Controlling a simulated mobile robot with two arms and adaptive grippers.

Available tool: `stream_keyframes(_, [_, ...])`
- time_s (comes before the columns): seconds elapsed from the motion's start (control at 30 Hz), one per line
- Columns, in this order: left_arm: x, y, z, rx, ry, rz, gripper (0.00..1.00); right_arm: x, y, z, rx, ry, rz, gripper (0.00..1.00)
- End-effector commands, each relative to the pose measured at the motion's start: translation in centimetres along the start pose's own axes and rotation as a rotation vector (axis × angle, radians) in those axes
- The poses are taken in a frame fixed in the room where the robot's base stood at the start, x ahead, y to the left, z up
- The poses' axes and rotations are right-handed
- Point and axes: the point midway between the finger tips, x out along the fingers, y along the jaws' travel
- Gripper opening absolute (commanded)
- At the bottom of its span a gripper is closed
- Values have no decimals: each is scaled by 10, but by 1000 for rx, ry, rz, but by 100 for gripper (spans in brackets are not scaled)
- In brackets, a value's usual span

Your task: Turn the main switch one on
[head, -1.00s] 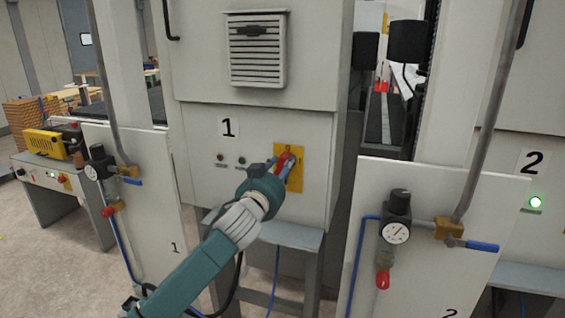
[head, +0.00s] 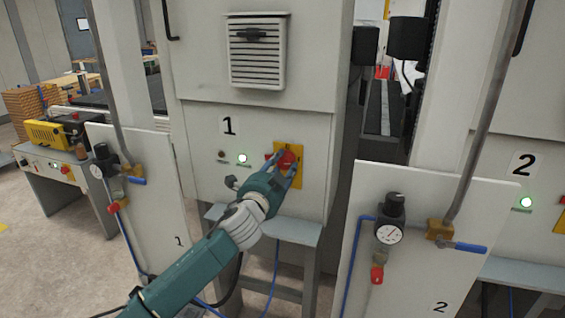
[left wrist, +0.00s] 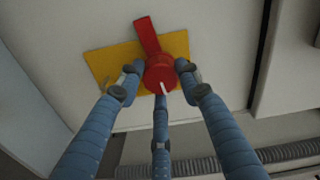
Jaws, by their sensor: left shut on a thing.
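The main switch one is a red rotary knob (head: 288,159) on a yellow plate (head: 298,147) on the cabinet marked 1. In the left wrist view, the red knob (left wrist: 158,75) has a long handle pointing up and slightly left, across the yellow plate (left wrist: 103,64). My left gripper (head: 282,162) is shut on the knob. In the left wrist view, two blue fingers flank the knob and a third lies below it. My right gripper is not in view.
A dark, unlit lamp (head: 221,155) sits left of the green one. A grey ledge (head: 285,229) juts out below the switch. Panels with gauges and pipes stand on both sides.

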Motion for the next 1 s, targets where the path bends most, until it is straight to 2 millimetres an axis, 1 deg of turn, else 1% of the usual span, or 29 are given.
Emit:
stream_keyframes(0.03, [0, 6, 5, 26, -11, 11, 9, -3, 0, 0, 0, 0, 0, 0])
stream_keyframes(0.33, [0, 6, 6, 120, -12, 10, 9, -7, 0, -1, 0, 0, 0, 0])
stream_keyframes(0.83, [0, 5, 6, 135, -12, 8, 9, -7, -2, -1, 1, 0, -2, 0])
stream_keyframes(0.87, [0, 5, 6, 135, -12, 8, 39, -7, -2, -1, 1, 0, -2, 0])
stream_keyframes(0.9, [0, 4, 6, 135, -11, 8, 47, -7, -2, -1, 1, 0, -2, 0])
stream_keyframes(0.93, [0, 4, 6, 135, -11, 7, 53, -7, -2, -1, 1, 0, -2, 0])
stream_keyframes(1.0, [0, 3, 5, 135, -9, 6, 54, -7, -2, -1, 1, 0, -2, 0])
